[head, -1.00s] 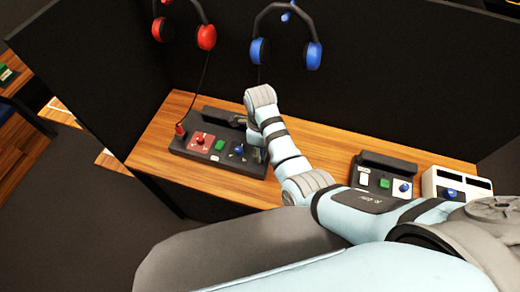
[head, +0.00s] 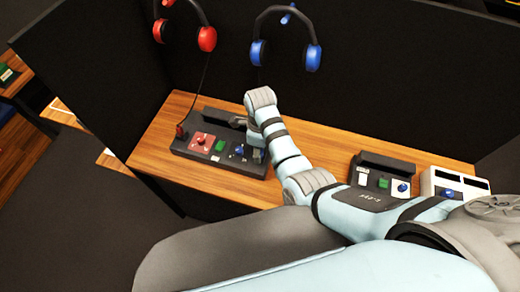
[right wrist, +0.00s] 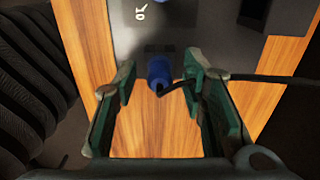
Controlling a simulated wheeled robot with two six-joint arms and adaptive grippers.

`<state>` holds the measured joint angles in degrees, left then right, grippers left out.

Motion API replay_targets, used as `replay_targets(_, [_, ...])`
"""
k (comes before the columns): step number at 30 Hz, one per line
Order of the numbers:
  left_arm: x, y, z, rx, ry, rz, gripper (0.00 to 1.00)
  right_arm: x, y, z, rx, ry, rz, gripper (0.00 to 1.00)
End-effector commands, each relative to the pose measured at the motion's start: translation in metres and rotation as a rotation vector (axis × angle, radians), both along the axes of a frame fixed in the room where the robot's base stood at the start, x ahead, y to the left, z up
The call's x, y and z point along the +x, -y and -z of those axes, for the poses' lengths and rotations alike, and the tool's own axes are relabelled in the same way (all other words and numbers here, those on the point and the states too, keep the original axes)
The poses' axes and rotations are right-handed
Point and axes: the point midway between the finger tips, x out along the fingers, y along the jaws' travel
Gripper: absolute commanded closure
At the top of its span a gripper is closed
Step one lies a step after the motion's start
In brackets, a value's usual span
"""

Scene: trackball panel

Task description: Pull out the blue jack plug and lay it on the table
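The blue jack plug (right wrist: 159,72) shows in the right wrist view at the edge of the dark panel (right wrist: 180,25), with a black cable (right wrist: 260,78) running from it to the right. My right gripper (right wrist: 161,80) is open. Its green-padded fingers stand on either side of the plug, with a visible gap to the left finger and a smaller one to the right. The cable passes over the right finger. In the head view my right arm reaches to the left panel (head: 225,163) and hides part of its right end. The wooden table (head: 150,150) lies under the panel. My left gripper is not in view.
Red headphones (head: 207,38) and blue headphones (head: 314,57) hang on the dark back wall. A second dark panel (head: 380,160) and a white box (head: 455,187) stand on the right of the table. Bare wood lies between the panels.

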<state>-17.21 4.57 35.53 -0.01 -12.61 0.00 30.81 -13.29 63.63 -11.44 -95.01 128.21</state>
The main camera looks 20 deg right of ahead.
Motion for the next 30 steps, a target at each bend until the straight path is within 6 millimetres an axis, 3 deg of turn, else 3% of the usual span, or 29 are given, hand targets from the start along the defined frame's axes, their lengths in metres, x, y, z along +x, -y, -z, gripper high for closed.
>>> replay_targets(10, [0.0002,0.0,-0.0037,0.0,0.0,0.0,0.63,-0.0003,0.0001,-0.0006,0.0,0.0,0.0,0.62])
replay_targets(17, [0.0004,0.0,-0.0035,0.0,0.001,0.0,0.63,-0.0002,0.0,-0.0006,0.0,0.0,0.0,0.98])
replay_targets(18, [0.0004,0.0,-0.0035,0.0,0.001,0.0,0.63,-0.0002,0.0,-0.0006,0.0,0.0,0.0,1.0])
replay_targets(30, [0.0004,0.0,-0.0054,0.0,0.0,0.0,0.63,0.0002,-0.0003,-0.0067,0.0,0.001,0.0,1.0])
